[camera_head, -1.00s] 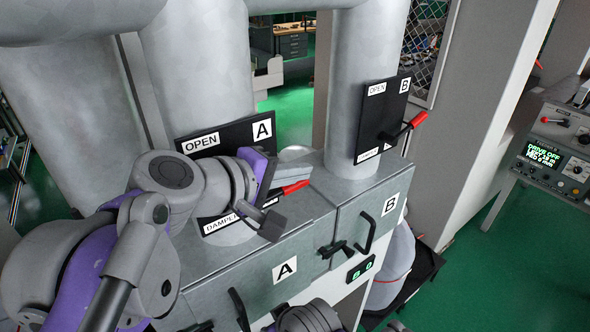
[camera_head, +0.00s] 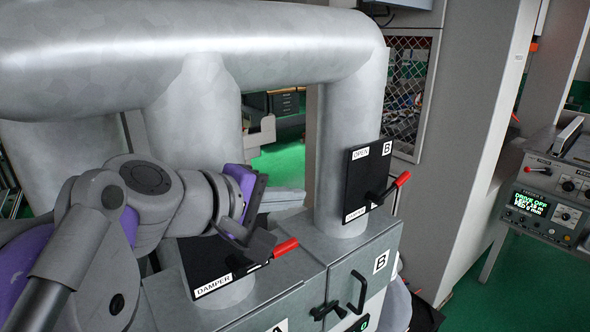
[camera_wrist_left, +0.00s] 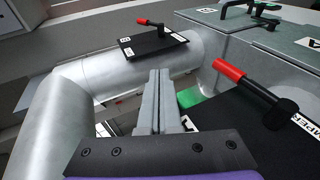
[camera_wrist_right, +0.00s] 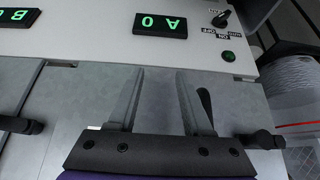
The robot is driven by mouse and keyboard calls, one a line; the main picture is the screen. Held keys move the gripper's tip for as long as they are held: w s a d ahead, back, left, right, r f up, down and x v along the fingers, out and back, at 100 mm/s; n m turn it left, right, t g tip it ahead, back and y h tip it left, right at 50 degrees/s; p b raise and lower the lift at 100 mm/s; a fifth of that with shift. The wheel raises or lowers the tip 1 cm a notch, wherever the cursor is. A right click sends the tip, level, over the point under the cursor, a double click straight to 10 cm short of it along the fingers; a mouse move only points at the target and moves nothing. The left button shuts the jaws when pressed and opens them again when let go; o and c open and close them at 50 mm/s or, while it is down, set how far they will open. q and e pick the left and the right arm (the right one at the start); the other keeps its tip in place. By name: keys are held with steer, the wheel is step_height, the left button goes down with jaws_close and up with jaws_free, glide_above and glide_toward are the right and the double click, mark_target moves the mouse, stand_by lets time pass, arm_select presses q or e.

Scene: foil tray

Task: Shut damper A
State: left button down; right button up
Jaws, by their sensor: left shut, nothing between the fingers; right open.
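Damper A's black plate (camera_head: 203,268) sits on the front pipe at centre left in the head view, its upper part hidden behind my left arm. Its red-tipped lever (camera_head: 285,247) points right and slightly up. The left wrist view shows the red grip (camera_wrist_left: 229,70) and black hub at right. My left gripper (camera_head: 264,243) is shut and empty. In the head view its fingertips overlap the lever's inner end; in the left wrist view the fingers (camera_wrist_left: 160,75) lie left of the grip, with a visible gap. My right gripper (camera_wrist_right: 160,72) is open and empty by the cabinet front.
Damper B's plate (camera_head: 362,185) with its own red lever (camera_head: 402,179) is on the pipe to the right. Below are grey cabinet tops and a black door handle (camera_head: 358,292). A console (camera_head: 548,200) stands far right. The right wrist view shows an "A 0" display (camera_wrist_right: 160,25).

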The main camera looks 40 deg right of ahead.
arm_select(q)
steer(key=r, duration=0.2)
steer(key=s+r, duration=0.1)
steer(key=r, duration=0.2)
steer(key=shift+r, duration=0.25)
steer(key=shift+s, duration=0.1)
